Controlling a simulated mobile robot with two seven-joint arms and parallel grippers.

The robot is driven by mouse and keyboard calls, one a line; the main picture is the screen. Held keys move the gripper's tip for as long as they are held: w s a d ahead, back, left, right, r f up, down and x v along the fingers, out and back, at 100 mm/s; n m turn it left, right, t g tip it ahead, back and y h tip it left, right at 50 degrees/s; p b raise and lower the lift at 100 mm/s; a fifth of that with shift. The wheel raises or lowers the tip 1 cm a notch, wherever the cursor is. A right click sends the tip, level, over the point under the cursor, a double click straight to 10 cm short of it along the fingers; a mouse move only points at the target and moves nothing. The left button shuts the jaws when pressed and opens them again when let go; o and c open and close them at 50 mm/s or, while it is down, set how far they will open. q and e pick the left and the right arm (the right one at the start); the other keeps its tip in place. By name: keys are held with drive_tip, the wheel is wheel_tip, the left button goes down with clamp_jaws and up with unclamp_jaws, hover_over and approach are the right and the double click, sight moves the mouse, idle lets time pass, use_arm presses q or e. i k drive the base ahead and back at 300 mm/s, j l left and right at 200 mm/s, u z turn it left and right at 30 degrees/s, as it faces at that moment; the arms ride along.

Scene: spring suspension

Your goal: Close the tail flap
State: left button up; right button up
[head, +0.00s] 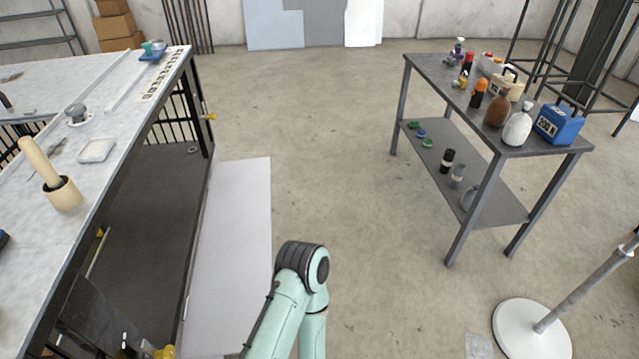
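A long pale grey panel (232,245), which looks like the tail flap, lies folded down beside the dark frame at left. Its left long edge runs along the frame's lower edge, and it looks flat or nearly flat. The frame's side above it is open, showing a dark floor (150,215) inside. A yellow fitting (210,116) sits on the far post, and another (165,352) is at the near end. One of my mint-green arms rises from the bottom centre, its bent joint just right of the flap. Neither gripper is in view.
A grey worktop (110,105) above the frame holds a mallet in a pot (62,192), a small tray (97,151) and tools. A metal shelf table (430,72) with bottles and a blue box (558,124) stands right. A round white stand base (532,330) is lower right.

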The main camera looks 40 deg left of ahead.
sight(232, 280)
drive_tip(key=i+u, duration=0.45)
drive_tip(key=i, duration=0.25)
drive_tip(key=i+l+u, duration=0.2)
drive_tip(key=i+u, duration=0.25)
drive_tip(key=i, duration=0.25)
drive_tip(key=i+j+u, duration=0.1)
drive_tip(key=i+u, duration=0.25)
drive_tip(key=i, duration=0.4)
drive_tip(key=i+u, duration=0.35)
drive_tip(key=i, duration=0.35)
drive_tip(key=i+u, duration=0.15)
drive_tip(key=u, duration=0.3)
drive_tip(key=i+l+u, duration=0.1)
drive_tip(key=u, duration=0.35)
drive_tip(key=i+l+u, duration=0.2)
drive_tip(key=u, duration=0.25)
drive_tip(key=j+u, duration=0.25)
drive_tip(key=u, duration=0.15)
drive_tip(key=i+j+u, duration=0.15)
drive_tip(key=u, duration=0.25)
drive_tip(key=i+j+u, duration=0.1)
drive_tip(key=j+u, duration=0.15)
drive_tip(key=u, duration=0.2)
